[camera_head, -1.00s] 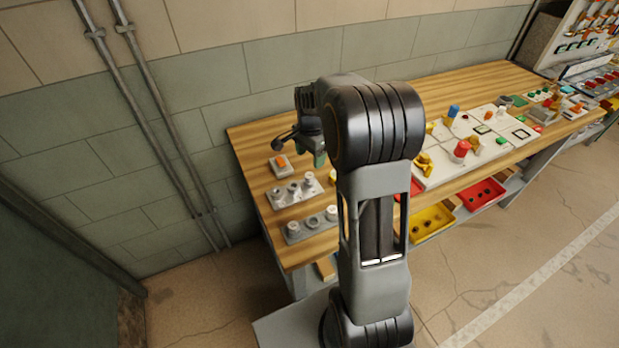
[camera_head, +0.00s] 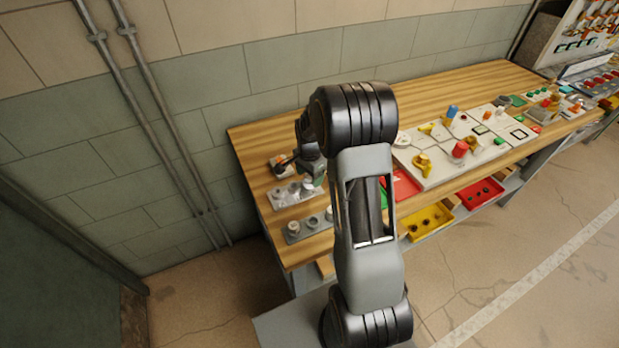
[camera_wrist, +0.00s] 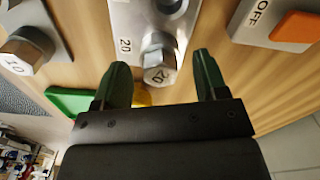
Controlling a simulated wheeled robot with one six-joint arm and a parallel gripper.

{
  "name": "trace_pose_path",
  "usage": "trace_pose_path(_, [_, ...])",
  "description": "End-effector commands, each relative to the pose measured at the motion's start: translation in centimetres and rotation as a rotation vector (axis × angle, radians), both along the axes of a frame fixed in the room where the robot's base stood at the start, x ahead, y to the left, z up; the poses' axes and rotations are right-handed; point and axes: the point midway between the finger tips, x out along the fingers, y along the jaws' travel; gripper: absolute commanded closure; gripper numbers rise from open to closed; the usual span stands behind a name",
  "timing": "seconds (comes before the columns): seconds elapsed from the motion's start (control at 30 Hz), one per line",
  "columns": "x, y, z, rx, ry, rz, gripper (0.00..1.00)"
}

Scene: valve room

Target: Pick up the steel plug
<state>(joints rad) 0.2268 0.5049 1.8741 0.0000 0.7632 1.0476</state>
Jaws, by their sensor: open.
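My gripper (camera_wrist: 160,62) is open in the wrist view, with its two dark green fingers apart. A steel plug (camera_wrist: 158,75) with a hexagonal end marked 20 shows between the fingertips, and neither finger visibly touches it. It is by a grey plate (camera_wrist: 126,18) also marked 20. Another hexagonal steel piece (camera_wrist: 25,50), marked 10, is at the left. In the head view my gripper (camera_head: 311,174) is over the left end of the bench, by a plate with steel parts (camera_head: 279,200); its fingers are hard to make out there.
An orange switch (camera_wrist: 297,27) on a plate marked OFF is at the right in the wrist view. A second grey plate with round parts (camera_head: 293,238) is nearer the bench's front edge. A white panel with coloured parts (camera_head: 440,178) is to the right. The wall runs behind.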

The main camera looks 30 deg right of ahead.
Motion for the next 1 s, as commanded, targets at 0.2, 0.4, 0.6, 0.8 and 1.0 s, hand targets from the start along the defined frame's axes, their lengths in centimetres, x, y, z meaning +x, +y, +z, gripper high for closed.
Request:
trace_pose_path(0.2, [0.01, 0.00, 0.03, 0.000, 0.000, 0.000, 0.44])
trace_pose_path(0.4, [0.02, 0.00, 0.05, 0.000, -0.001, 0.000, 0.63])
trace_pose_path(0.6, [0.02, 0.00, 0.06, 0.000, -0.001, 0.000, 0.82])
trace_pose_path(0.8, [0.04, -0.01, 0.09, -0.001, -0.001, 0.000, 0.96])
trace_pose_path(1.0, [0.07, -0.01, 0.31, 0.000, -0.002, 0.000, 0.96])
